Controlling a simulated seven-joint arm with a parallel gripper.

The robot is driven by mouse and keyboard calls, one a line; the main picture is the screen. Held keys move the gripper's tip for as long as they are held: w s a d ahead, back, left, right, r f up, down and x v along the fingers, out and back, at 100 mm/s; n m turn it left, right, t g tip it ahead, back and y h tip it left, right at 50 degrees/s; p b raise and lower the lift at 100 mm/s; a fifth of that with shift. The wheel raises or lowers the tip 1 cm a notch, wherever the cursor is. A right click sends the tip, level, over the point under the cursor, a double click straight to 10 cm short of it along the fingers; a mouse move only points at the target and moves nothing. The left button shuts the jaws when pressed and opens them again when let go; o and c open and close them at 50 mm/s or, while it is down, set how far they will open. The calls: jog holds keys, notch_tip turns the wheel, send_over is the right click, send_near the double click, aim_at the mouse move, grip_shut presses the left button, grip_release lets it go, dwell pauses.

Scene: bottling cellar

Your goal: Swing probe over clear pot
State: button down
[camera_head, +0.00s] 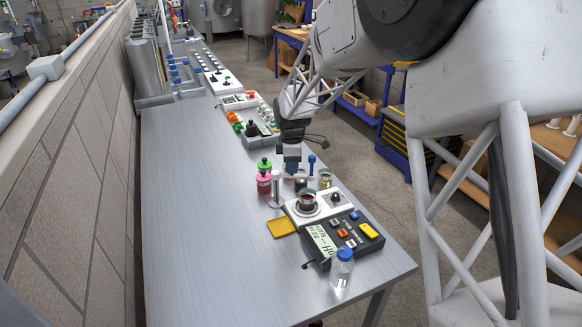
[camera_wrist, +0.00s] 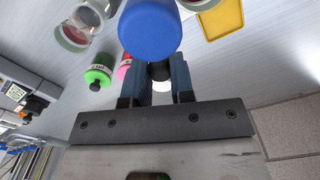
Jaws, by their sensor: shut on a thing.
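The probe has a blue head and a thin blue stem; it stands upright just right of my gripper in the head view (camera_head: 311,160). In the wrist view its blue head (camera_wrist: 150,27) is large and hides the fingertips' far ends. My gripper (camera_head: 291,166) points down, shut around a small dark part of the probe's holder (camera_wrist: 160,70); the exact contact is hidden. A glass pot (camera_head: 326,178) with pale yellowish content stands right of the probe. Another glass pot with reddish content (camera_wrist: 75,35) shows in the wrist view. I cannot tell which pot is the clear one.
A dark-filled pot (camera_head: 307,201) sits on a white unit beside the pH meter (camera_head: 325,241). A blue-capped bottle (camera_head: 342,270) stands in front. Green (camera_head: 264,165) and pink (camera_head: 264,184) bottles and a yellow tray (camera_head: 281,228) are left. The left bench is clear.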

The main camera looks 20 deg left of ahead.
jog(key=shift+w+a+n, duration=0.45)
jog(key=shift+w+n, duration=0.1)
jog(key=shift+n, duration=1.05)
jog(key=shift+w+a+n, duration=0.45)
jog(key=shift+w+n, duration=0.05)
jog(key=shift+n, duration=1.1)
jog(key=shift+w+a+n, duration=0.45)
jog(key=shift+w+n, duration=0.1)
jog(key=shift+n, duration=1.05)
jog(key=c, duration=1)
grip_release()
jog(key=shift+o, duration=0.2)
jog(key=shift+r, duration=0.1)
notch_tip(320, 180, up, 8)
jog(key=shift+f, duration=0.2)
